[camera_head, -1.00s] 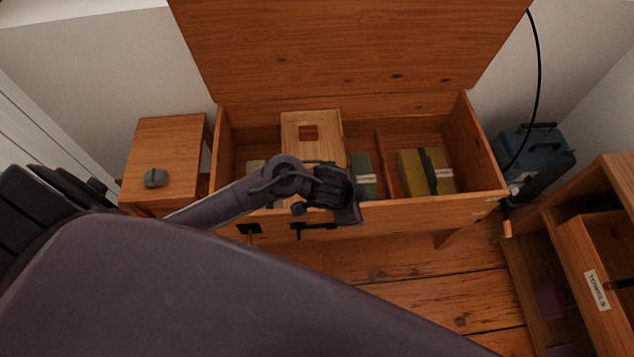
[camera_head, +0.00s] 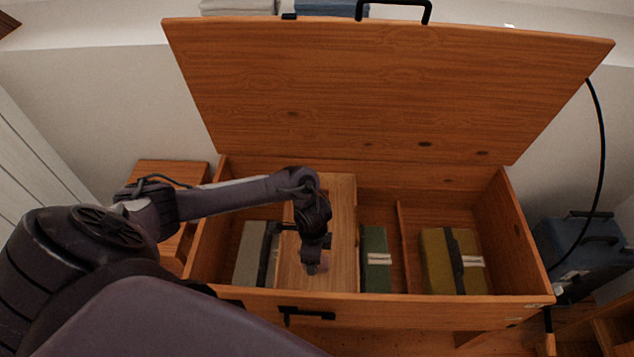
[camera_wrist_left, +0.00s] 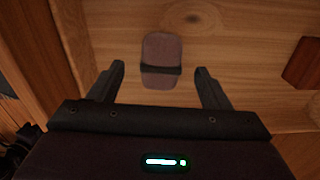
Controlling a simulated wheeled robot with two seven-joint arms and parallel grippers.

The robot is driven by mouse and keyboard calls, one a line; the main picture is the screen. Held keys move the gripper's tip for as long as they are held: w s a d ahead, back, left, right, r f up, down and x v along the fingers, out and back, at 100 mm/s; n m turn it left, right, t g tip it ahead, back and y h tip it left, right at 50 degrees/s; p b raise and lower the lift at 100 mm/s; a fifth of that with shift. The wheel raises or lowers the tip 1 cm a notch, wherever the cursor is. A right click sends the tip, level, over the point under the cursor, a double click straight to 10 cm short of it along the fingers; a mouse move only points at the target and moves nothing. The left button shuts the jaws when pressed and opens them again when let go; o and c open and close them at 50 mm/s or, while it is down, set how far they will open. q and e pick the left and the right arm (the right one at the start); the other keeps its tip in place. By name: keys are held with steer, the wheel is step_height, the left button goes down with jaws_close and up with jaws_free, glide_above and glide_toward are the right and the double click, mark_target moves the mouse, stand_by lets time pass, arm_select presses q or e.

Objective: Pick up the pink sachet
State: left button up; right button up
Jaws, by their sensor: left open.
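The pink sachet (camera_wrist_left: 161,60), a dusky pink pad with a dark band across it, lies on light wood in the left wrist view. My left gripper (camera_wrist_left: 159,75) is open, one finger on each side of the sachet's near part, with gaps on both sides. I cannot tell how high the fingers are above it. In the head view my left gripper (camera_head: 314,265) points down over the light wooden tray (camera_head: 342,235) inside the open chest. The gripper mostly hides the sachet there. My right gripper is not in view.
The chest's front wall (camera_head: 400,305) and raised lid (camera_head: 380,100) bound the space. A grey bundle (camera_head: 251,255) lies left of the tray. A green box (camera_head: 375,255) and a yellow box (camera_head: 440,265) lie right. A blue case (camera_head: 580,250) stands outside.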

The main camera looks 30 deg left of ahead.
mark_target(324, 265)
arm_select(q)
steer(key=f, duration=0.2)
steer(key=f+b, duration=0.1)
steer(key=shift+w+d+f, duration=0.25)
steer(key=shift+f, duration=0.45)
steer(key=c, duration=1.1)
steer(key=shift+o, duration=0.2)
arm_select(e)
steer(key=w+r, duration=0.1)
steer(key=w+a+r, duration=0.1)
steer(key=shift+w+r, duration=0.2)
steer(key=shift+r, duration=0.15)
arm_select(q)
steer(key=shift+r, duration=0.1)
